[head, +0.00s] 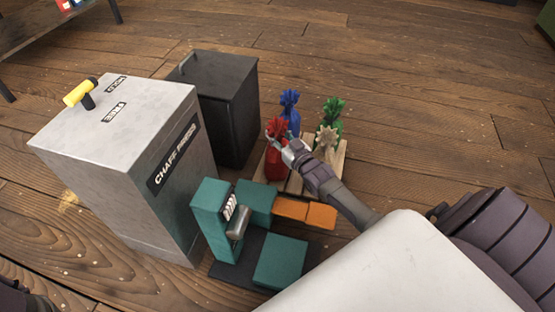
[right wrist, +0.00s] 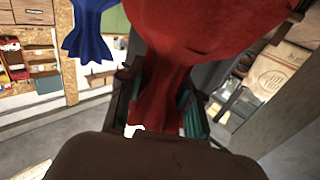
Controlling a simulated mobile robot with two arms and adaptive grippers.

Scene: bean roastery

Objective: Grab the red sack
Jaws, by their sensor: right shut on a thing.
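The red sack (head: 275,165) stands on a wooden pallet (head: 342,160) in the head view, its tied neck upward. My right gripper (head: 283,141) reaches in from the lower right and is shut on the neck of the red sack. In the right wrist view the sack (right wrist: 205,25) fills the middle, its neck pinched between the two fingers (right wrist: 160,105). I cannot tell whether the sack still touches the pallet. My left gripper is not in view.
A blue sack (head: 290,106), a green sack (head: 333,110) and a beige sack (head: 327,142) stand close by on the pallet. A grey chaff press (head: 120,160), a dark bin (head: 230,110) and a teal machine (head: 280,262) stand left of it. The wooden floor behind is clear.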

